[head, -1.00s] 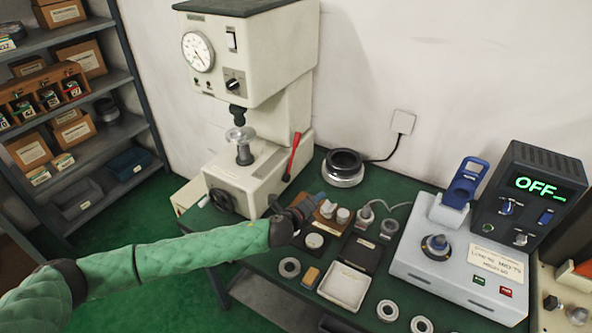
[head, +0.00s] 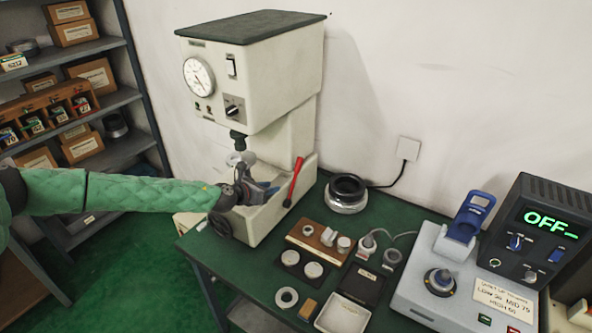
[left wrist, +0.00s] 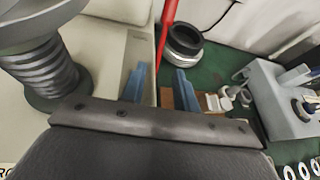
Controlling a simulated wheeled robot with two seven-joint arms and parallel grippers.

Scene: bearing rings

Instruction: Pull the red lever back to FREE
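The red lever (head: 294,182) stands on the right side of the cream press (head: 255,75), tilted with its top toward the right. My left gripper (head: 268,190) is in front of the press base, just left of the lever and apart from it. In the left wrist view the two blue fingers (left wrist: 160,80) are spread apart with nothing between them. The red lever (left wrist: 168,22) shows beyond them, in line with the gap. No FREE marking can be read. My right gripper is not in view.
A ribbed metal post (left wrist: 45,70) on the press stands close to my left gripper. A dark ring (head: 346,193) sits right of the lever. Wooden block (head: 320,236), white tray (head: 343,314) and grey heater unit (head: 450,270) occupy the green bench.

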